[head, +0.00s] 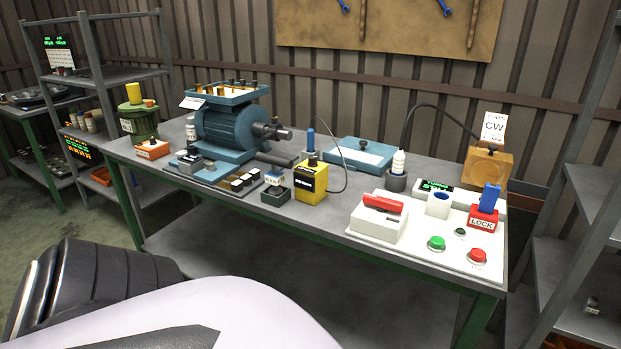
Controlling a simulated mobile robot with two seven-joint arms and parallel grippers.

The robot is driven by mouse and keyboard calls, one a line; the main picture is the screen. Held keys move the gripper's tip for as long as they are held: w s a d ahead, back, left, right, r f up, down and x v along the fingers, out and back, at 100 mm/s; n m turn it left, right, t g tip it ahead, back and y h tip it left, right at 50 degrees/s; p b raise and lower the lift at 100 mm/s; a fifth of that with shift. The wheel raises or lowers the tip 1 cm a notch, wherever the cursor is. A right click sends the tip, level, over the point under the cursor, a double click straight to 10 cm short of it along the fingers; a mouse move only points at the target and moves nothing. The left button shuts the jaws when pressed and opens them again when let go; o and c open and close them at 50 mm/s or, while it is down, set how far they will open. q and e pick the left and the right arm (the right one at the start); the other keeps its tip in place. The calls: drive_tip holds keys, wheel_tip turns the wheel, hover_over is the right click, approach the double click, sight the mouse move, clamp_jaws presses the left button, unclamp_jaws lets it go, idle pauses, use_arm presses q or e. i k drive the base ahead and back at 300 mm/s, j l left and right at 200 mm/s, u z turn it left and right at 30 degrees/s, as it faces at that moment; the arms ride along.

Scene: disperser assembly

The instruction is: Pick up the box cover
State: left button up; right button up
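A flat blue plate with a dark knob and a white label, which looks like the box cover (345,158), lies at the back middle of the workbench (320,218). A blue motor (232,128) stands left of it. On the motor's top is an open blue terminal box (250,94) with several small posts inside. Neither of my grippers is in the head view. Only parts of my own body show at the bottom left, well in front of the bench.
A yellow box (311,184) and a cable stand in front of the cover. A white bottle in a grey cup (397,179) is to its right. A white control panel (455,248) with buttons fills the bench's right end. Shelves flank the bench.

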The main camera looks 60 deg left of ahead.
sight(371, 157)
drive_tip(key=k+j+u, duration=0.1)
drive_tip(key=u, duration=1.35)
drive_tip(key=i+j, duration=0.15)
drive_tip(key=i, duration=0.45)
drive_tip(key=i+j+z, duration=0.1)
drive_tip(key=i, duration=0.5)
